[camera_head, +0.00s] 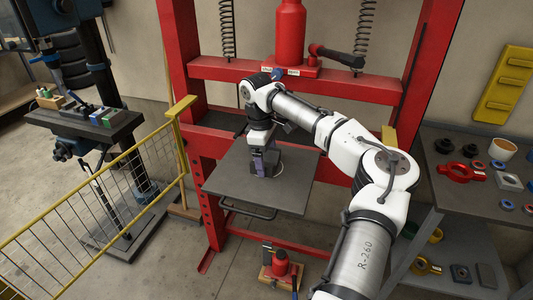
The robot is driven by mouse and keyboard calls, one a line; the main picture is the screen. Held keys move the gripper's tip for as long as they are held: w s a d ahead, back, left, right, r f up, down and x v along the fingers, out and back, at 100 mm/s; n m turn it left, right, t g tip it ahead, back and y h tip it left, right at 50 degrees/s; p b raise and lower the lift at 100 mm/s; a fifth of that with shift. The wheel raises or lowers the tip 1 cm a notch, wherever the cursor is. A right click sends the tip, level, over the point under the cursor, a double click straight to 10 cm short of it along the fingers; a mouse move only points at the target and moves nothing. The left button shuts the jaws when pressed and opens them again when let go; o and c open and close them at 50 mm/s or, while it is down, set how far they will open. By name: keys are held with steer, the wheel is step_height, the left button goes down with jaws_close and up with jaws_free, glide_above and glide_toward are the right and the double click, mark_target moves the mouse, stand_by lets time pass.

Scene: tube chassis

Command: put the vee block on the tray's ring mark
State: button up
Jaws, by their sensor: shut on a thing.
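The tray (225,180) is a flat grey plate with a front handle, set at the red press. A pale ring mark (279,168) shows in part on it; the rest is hidden by my gripper and what it holds. My gripper (259,160) points down over the middle of the tray and is shut on a small dark purplish block, the vee block (260,168). The block is at or just above the tray surface by the ring mark; I cannot tell if it touches. Its notch is too small to make out.
A red press frame (187,60) with a red cylinder (290,32) stands behind the tray. A yellow mesh fence (85,212) is at left. A grey bench (450,205) with several parts is at right. A red jack (280,266) sits on the floor in front.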

steer(key=o, duration=1.8)
steer(key=shift+c, duration=0.2)
step_height(320, 180, up, 12)
steer(key=a+b, duration=0.1)
steer(key=shift+w+a+b, duration=0.2)
steer(key=shift+b, duration=0.1)
